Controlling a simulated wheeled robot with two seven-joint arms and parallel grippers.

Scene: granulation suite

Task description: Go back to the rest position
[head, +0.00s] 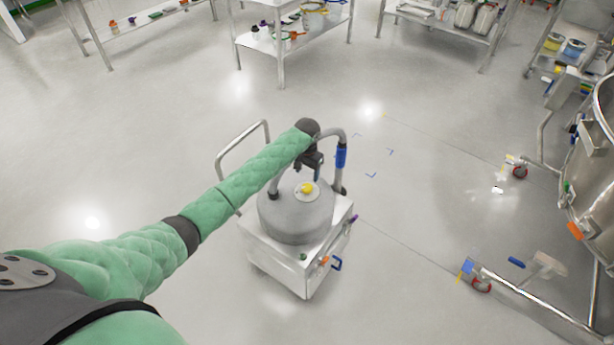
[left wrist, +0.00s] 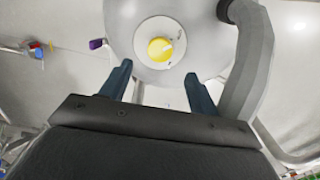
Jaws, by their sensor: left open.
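My left arm, in a green padded sleeve, reaches from the lower left of the head view to a grey domed vessel (head: 296,222) on a steel cart (head: 290,268). My left gripper (head: 318,174) is above the vessel's top, beside its bent grey pipe. In the left wrist view my left gripper (left wrist: 157,88) has its two dark fingers spread apart with nothing between them. A yellow knob (left wrist: 160,49) on a pale disc lies beyond the fingertips; it also shows in the head view (head: 307,188). My right gripper is in neither view.
A push handle (head: 242,138) rises at the cart's back left. A large steel vessel on a wheeled frame (head: 535,300) stands at the right. Steel tables with small items (head: 285,45) line the back. The floor around the cart is mostly open.

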